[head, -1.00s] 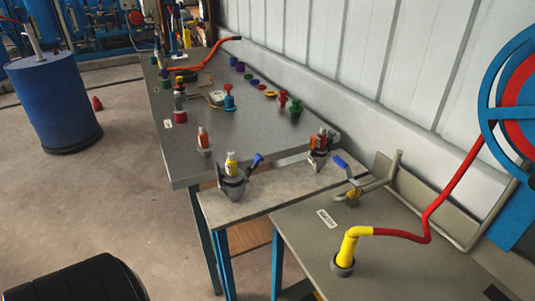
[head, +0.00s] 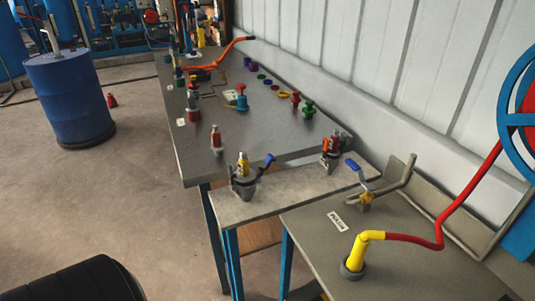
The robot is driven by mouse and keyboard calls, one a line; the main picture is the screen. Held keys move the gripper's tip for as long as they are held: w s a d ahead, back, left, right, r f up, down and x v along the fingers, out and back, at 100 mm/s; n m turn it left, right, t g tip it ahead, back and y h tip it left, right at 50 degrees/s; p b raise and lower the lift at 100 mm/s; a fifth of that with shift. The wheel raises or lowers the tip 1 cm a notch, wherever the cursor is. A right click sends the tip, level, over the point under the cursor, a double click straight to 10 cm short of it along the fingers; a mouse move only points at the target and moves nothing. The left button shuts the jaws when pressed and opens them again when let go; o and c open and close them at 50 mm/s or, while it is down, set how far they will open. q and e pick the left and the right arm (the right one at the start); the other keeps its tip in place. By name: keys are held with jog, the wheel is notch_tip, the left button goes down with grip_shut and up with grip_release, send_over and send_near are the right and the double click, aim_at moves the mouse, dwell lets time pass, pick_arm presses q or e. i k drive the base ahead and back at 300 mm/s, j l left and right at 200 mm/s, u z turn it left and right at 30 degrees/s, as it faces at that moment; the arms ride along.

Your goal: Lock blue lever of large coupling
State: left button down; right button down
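A dark grey coupling (head: 243,187) with a yellow top stands upright on the small middle table (head: 295,182) in the head view. A blue lever (head: 266,162) sticks up and out from its right side at a slant. I cannot tell from this view whether the lever is locked. A second coupling (head: 331,152) with a red-orange part stands farther right on the same table. Neither of my grippers is in view, and nothing is seen touching the lever.
A long grey table (head: 200,153) behind holds several coloured fittings along the white wall. On the front right table are a blue-handled valve (head: 365,197) and a yellow nozzle (head: 357,250) on a red hose (head: 441,230). A blue drum (head: 70,100) stands left; open floor lies between.

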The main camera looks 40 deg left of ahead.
aim_at(270, 158)
jog(key=u, duration=1.75)
jog(key=i+j+u, duration=0.1)
jog(key=u, duration=0.15)
jog(key=i+j, duration=0.2)
jog(key=i, duration=0.2)
